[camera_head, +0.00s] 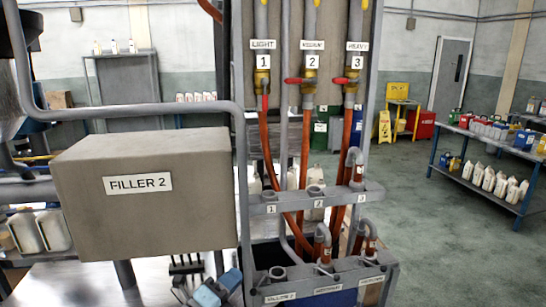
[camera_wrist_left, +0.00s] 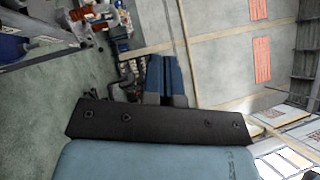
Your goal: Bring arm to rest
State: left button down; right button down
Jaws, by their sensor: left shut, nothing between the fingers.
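My left gripper (camera_head: 218,287) shows partly at the bottom edge of the head view, as blue and dark parts below the FILLER 2 box. In the left wrist view its two blue fingers (camera_wrist_left: 166,77) lie side by side beyond the black palm, shut with nothing between them. My right gripper is in neither view.
The grey FILLER 2 box (camera_head: 145,195) and a bent pipe rail stand close to my left gripper. A hose rack (camera_head: 315,203) with red hoses and numbered slots is to its right. A shelf of bottles (camera_head: 490,150) stands far right. Open floor (camera_head: 420,235) lies between.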

pick_arm(q)
jog(key=s+a+f+n+g+y+p, duration=0.1)
jog(key=s+a+f+n+y, duration=0.2)
jog(key=s+f+n, duration=0.4)
jog(key=s+a+f+n+g+y+p, duration=0.1)
jog(key=s+a+f+n+g+y, duration=0.1)
jog(key=s+f+n, duration=0.5)
jog(key=s+a+f+n+g+y+p, duration=0.2)
jog(key=s+a+f+n+y, duration=0.2)
jog(key=s+f+n, duration=0.3)
jog(key=s+a+n, duration=0.1)
jog(key=s+n, duration=0.4)
jog(key=s, duration=0.4)
jog(key=shift+a+f+y, duration=0.2)
jog(key=shift+f+y, duration=0.2)
jog(key=shift+s+a, duration=0.1)
